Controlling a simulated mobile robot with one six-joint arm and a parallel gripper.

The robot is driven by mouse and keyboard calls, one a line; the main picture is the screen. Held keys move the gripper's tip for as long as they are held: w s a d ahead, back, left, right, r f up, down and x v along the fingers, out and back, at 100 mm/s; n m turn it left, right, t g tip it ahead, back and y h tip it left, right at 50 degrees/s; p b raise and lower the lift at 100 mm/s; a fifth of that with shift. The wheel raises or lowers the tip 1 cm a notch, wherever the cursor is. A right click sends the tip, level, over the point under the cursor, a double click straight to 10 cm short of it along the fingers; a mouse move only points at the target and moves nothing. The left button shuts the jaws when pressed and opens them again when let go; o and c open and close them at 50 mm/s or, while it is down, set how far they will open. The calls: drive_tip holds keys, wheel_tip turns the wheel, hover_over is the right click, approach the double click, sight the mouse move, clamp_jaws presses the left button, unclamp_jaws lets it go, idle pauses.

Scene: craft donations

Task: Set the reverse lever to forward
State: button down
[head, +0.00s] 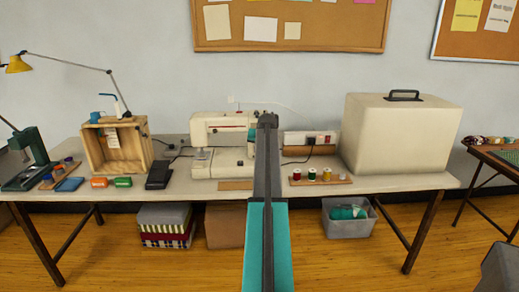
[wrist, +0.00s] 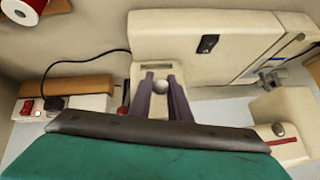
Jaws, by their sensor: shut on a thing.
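The cream sewing machine (head: 225,130) stands on the long table, its right part covered by my arm in the head view. It also fills the upper part of the wrist view (wrist: 155,30). In the wrist view my gripper (wrist: 161,78) has its two dark fingers on either side of a silver ball knob (wrist: 160,87), which I take as the end of the reverse lever. It is shut on this knob. The lever's shaft and its markings are hidden, so I cannot tell which position it is set to. The head view does not show my fingers.
A power strip with a red switch (wrist: 28,107) and a black cord lie beside the machine. A spool rack (head: 320,181) and a large cream case (head: 400,134) stand to the right. A black pedal (head: 159,174) and a wooden crate (head: 118,146) stand to the left.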

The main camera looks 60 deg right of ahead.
drive_tip(key=c, duration=1.8)
unclamp_jaws()
drive_tip(key=v, duration=1.3)
drive_tip(key=shift+s+r+b, duration=0.2)
drive_tip(key=shift+r+b, duration=0.15)
drive_tip(key=shift+a, duration=0.15)
